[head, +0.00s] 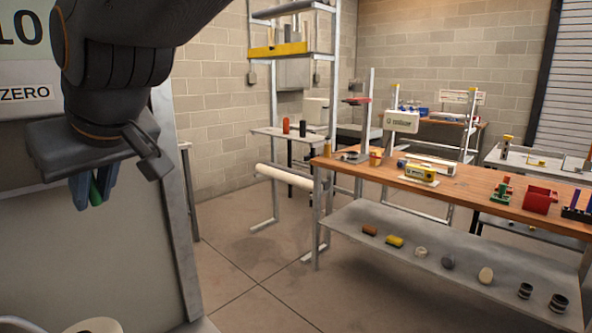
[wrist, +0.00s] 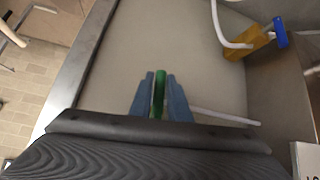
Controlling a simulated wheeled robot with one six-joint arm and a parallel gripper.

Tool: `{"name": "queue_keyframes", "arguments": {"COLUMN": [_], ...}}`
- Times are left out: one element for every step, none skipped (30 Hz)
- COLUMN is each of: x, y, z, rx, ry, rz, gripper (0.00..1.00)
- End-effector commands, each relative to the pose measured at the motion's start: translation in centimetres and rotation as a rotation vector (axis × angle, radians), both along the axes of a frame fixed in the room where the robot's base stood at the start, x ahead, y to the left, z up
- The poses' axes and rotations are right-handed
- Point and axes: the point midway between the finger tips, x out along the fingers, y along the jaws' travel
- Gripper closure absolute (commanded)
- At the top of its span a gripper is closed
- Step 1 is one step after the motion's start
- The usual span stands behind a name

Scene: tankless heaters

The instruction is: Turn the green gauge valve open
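The green gauge valve handle (wrist: 159,92) is a narrow upright green piece between my two blue fingers in the wrist view.
A grey panel (head: 80,260) stands behind my gripper. In the wrist view a yellow block with a blue handle (wrist: 281,34) and white pipes lie at upper right. A wooden bench (head: 460,195) with several items stands at right. Open floor (head: 260,285) lies between.

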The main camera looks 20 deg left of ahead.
Motion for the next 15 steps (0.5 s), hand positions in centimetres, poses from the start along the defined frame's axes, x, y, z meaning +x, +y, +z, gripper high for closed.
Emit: {"name": "queue_keyframes", "arguments": {"x": [0.0,0.0,0.0,0.0,0.0,0.0,0.1,0.1,0.1,0.1,0.1,0.0,0.0,-0.1,-0.2], "y": [0.0,0.0,0.0,0.0,0.0,0.0,0.0,0.0,0.0,0.0,-0.1,-0.2,-0.3,-0.5,-0.8], "z": [0.0,0.0,0.0,0.0,0.0,0.0,0.0,0.0,0.0,0.0,0.1,0.2,0.4,0.6,1.0], "rx": [-0.001,0.0,0.0,0.0,0.0,0.0,0.001,0.001,0.001,0.001,0.001,0.002,0.002,0.002,0.004], "ry": [0.0,0.0,0.0,0.0,-0.001,-0.001,-0.001,-0.001,-0.001,-0.001,-0.001,-0.001,-0.001,-0.001,-0.002], "rz": [0.0,0.0,0.0,0.0,-0.001,-0.001,-0.001,-0.001,-0.001,-0.001,-0.001,-0.001,-0.001,-0.001,0.0], "gripper": [0.74,0.7,0.7,0.7,0.7,0.7,0.7,0.7,0.7,0.7,0.7,0.7,0.7,0.7,0.7]}}
